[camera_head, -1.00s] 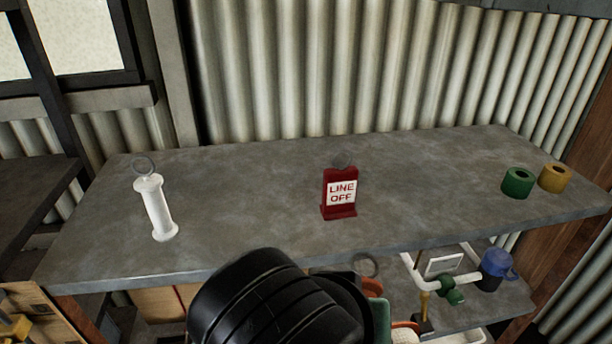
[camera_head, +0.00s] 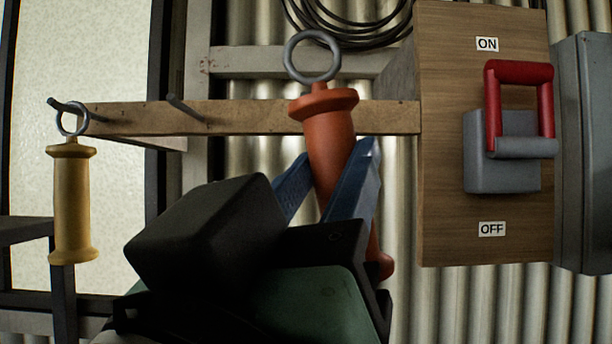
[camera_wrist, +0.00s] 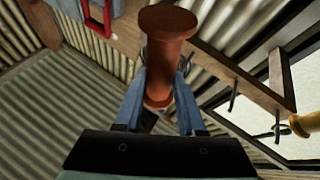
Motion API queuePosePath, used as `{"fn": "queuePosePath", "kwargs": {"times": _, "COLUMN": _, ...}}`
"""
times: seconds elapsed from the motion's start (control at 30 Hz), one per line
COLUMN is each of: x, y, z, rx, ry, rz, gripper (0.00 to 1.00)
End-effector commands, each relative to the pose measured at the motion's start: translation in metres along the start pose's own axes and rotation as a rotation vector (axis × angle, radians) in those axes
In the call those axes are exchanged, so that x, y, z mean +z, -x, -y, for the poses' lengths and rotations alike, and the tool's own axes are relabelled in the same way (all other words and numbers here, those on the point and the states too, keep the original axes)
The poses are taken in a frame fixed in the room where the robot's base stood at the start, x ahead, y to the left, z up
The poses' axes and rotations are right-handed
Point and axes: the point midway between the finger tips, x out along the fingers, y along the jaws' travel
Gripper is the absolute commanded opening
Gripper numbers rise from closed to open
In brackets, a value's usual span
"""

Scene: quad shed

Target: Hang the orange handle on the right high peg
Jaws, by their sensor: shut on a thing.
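The orange handle (camera_head: 328,140) stands nearly upright in my gripper (camera_head: 335,155), with its grey metal ring (camera_head: 312,57) on top. My gripper's blue fingers are shut on the handle's body from both sides; the wrist view shows the handle (camera_wrist: 165,55) between them too. The wooden rail (camera_head: 250,117) carries a bare right peg (camera_head: 187,108), which lies left of the handle in the head view. The ring is higher in the picture than that peg and apart from it. The bare peg also shows in the wrist view (camera_wrist: 232,97).
A yellow handle (camera_head: 72,205) hangs by its ring on the left peg (camera_head: 70,107). A wooden board (camera_head: 440,180) with a red-handled switch (camera_head: 520,105) stands at the right, close to the rail's end. A black cable coil (camera_head: 350,25) hangs above.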

Motion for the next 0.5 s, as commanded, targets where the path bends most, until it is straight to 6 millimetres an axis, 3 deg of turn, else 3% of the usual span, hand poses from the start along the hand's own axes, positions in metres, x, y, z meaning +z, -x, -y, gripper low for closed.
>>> {"fn": "queuePosePath", "kwargs": {"times": 0.5, "x": 0.005, "y": -0.018, "z": 0.010, "rx": -0.002, "ry": 0.002, "rz": 0.000, "gripper": 0.00}}
